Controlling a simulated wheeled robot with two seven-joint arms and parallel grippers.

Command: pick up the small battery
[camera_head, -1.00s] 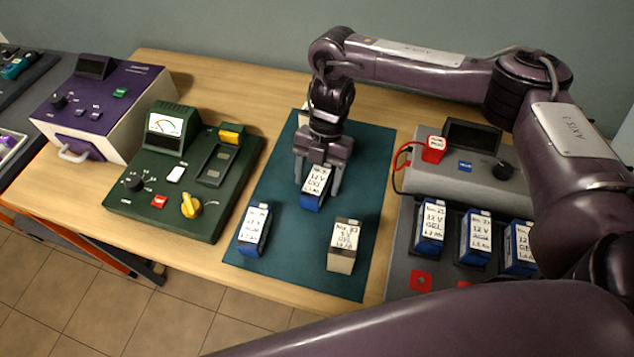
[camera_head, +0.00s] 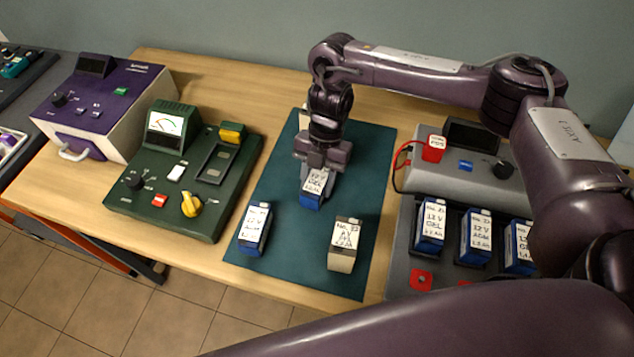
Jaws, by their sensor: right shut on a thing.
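Blue batteries with white labels and a beige one lie on a dark green mat (camera_head: 297,272). My right gripper (camera_head: 316,178) points down at the middle of the mat and is shut on a blue battery (camera_head: 312,199) with a white "12 V GEL" label. Its fingers cover part of the battery's upper end. I cannot tell whether the battery touches the mat. Another blue battery (camera_head: 255,229) lies at the mat's left front, and the beige battery (camera_head: 344,246) stands at its right front. Both are apart from the gripper. My left gripper is out of view.
A green tester (camera_head: 183,170) and a purple-and-white unit (camera_head: 104,100) stand left of the mat. A grey charger (camera_head: 465,172) with a red block (camera_head: 433,148) is to the right, with several batteries in front of it. A pale object (camera_head: 303,120) is partly hidden behind my wrist.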

